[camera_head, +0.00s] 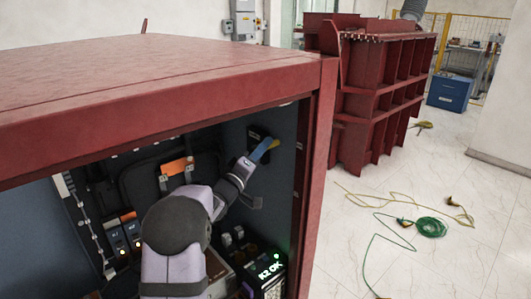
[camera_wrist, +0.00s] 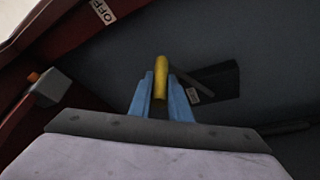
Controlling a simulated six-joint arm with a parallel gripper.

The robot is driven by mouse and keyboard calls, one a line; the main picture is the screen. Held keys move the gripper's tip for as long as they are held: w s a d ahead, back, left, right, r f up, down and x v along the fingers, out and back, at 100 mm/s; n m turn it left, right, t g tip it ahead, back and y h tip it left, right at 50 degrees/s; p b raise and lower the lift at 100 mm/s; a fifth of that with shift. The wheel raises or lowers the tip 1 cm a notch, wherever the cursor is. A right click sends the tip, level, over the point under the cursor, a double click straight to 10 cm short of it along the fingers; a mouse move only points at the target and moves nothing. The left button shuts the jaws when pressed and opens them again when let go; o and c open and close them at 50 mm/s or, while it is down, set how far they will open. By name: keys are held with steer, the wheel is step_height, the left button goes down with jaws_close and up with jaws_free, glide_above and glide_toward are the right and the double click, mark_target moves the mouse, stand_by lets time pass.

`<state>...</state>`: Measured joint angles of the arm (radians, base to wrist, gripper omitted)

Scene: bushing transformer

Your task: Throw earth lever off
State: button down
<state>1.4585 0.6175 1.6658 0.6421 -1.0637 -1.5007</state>
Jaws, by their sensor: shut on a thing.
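The earth lever has a yellow handle (camera_wrist: 160,73) that shows upright between the fingers in the wrist view. In the head view its yellow tip (camera_head: 274,143) shows at the dark mount (camera_head: 257,133) on the cabinet's inner right wall. My gripper (camera_head: 262,150) has blue fingers and reaches up to that wall. In the wrist view my gripper (camera_wrist: 160,88) is shut on the yellow handle. The fingers hide the handle's lower part. An "OFF" label (camera_wrist: 103,11) shows at the top left of the wrist view.
The red cabinet's roof (camera_head: 150,85) and right post (camera_head: 318,170) frame the opening around my arm. An orange handle (camera_head: 176,166) is on the back wall. A "K2 OK" box (camera_head: 268,272) with a green light stands below. Cables (camera_head: 430,227) lie on the floor outside.

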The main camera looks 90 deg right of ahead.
steer(key=shift+w+d+r+p, duration=0.15)
steer(key=shift+w+d+r, duration=0.05)
steer(key=shift+r, duration=0.3)
steer(key=shift+w+d+r+p, duration=0.1)
steer(key=shift+w+d+r, duration=0.1)
steer(key=shift+r, duration=0.3)
steer(key=shift+w+d+r+p, duration=0.15)
steer(key=shift+w+d+r, duration=0.05)
steer(key=shift+r, duration=0.3)
steer(key=c, duration=1.6)
jaws_free()
steer(key=shift+c, duration=0.2)
steer(key=shift+f, duration=0.15)
steer(key=b+v, duration=0.4)
steer(key=v, duration=0.3)
steer(key=shift+a, duration=0.2)
